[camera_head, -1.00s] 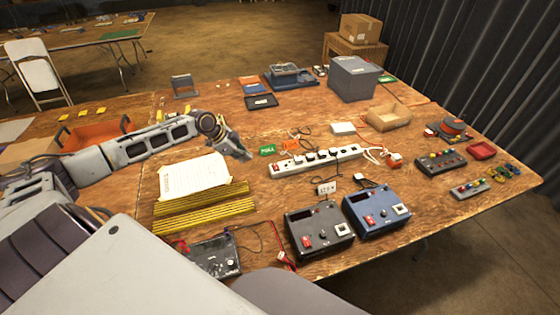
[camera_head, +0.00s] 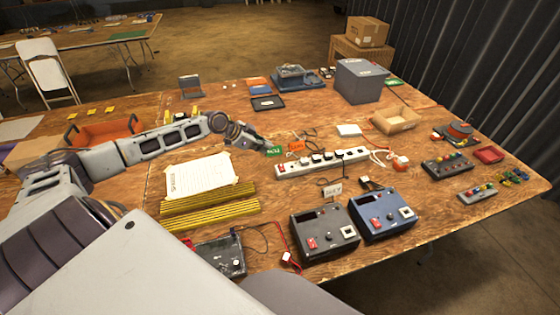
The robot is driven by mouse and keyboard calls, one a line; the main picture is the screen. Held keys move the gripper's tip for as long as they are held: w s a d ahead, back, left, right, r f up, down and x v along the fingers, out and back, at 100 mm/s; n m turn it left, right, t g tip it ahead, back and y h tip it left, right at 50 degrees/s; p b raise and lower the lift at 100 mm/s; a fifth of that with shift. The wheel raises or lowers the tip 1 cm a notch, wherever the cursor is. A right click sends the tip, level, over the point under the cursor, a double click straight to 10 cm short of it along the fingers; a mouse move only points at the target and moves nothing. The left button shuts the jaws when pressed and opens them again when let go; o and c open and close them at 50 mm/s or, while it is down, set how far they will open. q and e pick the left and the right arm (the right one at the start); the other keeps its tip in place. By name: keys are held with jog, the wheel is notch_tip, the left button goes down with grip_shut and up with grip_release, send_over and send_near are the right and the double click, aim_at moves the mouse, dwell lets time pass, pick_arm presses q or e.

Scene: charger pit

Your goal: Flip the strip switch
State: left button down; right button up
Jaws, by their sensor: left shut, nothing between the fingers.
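The white power strip (camera_head: 322,163) lies across the middle of the table with several dark plugs in it. Its red switch (camera_head: 283,168) is at the strip's left end. My left gripper (camera_head: 265,147) comes in from the left and is shut and empty. It is just behind and left of the switch, apart from it as far as I can tell, and it partly overlaps a green tag (camera_head: 275,151). My right gripper is not in view.
A black charger box (camera_head: 324,232) and a blue one (camera_head: 383,214) stand in front of the strip. Paper (camera_head: 200,177) and yellow-black striped bars (camera_head: 210,204) lie to the left. An orange tag (camera_head: 297,146) and cables lie behind the strip.

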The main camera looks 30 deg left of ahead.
pick_arm(q)
jog(key=shift+w+f, duration=0.2)
send_over(280, 167)
jog(key=shift+d+f, duration=0.2)
jog(key=shift+f, duration=1.55)
jog(key=shift+d+f, duration=0.15)
jog(key=shift+f, duration=1.55)
jog(key=shift+w+a+f+p, duration=0.1)
jog(key=shift+a+f+p, duration=0.05)
jog(key=shift+f, duration=0.8)
jog(key=shift+a+f+p, duration=0.1)
jog(key=shift+f+p, duration=0.05)
jog(key=shift+f, duration=0.75)
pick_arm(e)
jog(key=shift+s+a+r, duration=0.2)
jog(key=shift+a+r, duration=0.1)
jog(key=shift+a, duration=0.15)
pick_arm(q)
jog(key=shift+f, duration=0.1)
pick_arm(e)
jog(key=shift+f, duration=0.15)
